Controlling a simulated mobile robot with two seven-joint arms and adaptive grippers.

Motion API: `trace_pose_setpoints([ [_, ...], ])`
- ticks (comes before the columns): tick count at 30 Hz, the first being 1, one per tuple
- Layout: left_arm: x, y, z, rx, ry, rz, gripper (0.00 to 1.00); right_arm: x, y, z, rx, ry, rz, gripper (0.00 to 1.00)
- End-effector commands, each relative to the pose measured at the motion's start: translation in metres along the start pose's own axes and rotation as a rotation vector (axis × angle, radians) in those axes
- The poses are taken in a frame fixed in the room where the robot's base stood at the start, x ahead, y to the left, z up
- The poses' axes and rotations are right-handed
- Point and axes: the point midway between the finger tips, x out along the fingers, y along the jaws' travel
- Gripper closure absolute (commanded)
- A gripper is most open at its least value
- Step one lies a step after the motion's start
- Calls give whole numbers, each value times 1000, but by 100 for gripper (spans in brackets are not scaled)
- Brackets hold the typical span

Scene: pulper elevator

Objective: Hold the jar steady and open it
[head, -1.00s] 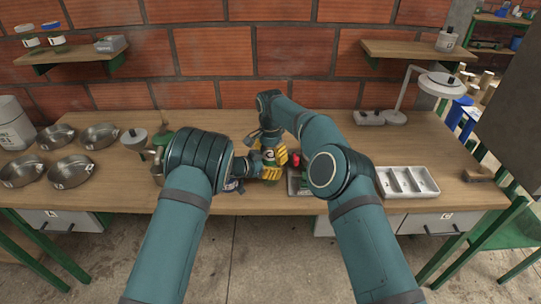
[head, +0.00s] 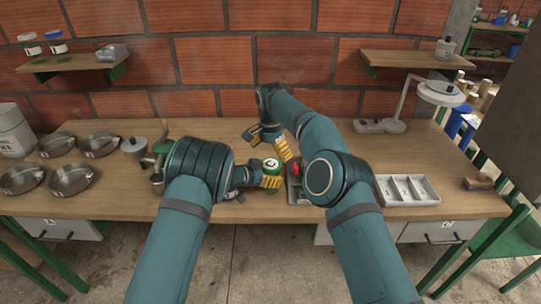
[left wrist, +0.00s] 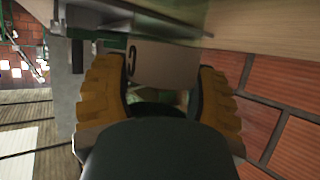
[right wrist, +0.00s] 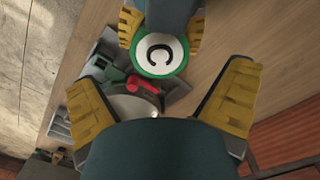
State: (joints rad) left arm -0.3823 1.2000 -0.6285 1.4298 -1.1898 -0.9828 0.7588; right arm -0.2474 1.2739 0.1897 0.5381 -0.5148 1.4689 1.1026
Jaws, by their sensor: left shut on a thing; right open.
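The jar (head: 271,165) stands upright near the middle of the bench, its round white lid marked C with a green rim on top. In the right wrist view the lid (right wrist: 158,57) faces me. My left gripper (head: 268,182) is shut around the jar body from the left. In the left wrist view a pale label marked C (left wrist: 165,62) shows between its fingers. My right gripper (head: 268,146) is open and empty, above and just behind the lid, apart from it. In the right wrist view its fingers (right wrist: 160,78) spread on either side below the lid.
A device with a red part (right wrist: 145,88) stands close to the right of the jar. A white compartment tray (head: 407,190) lies further right. Several metal pans (head: 71,178) are on the left. A lamp (head: 440,93) stands at the back right. The front bench edge is near.

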Motion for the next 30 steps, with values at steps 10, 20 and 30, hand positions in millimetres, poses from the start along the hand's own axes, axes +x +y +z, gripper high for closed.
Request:
trace_pose_setpoints([
  [10, 0, 0, 0, 0, 1, 0, 100, -17, -2, 1, 436, 0, -1, 0],
  [20, 0, 0, 0, 0, 1, 0, 100, -32, 0, 1, 823, -1, 2, 0],
  [30, 0, 0, 0, 0, 1, 0, 100, -6, 1, 1, 872, -2, 5, 0],
])
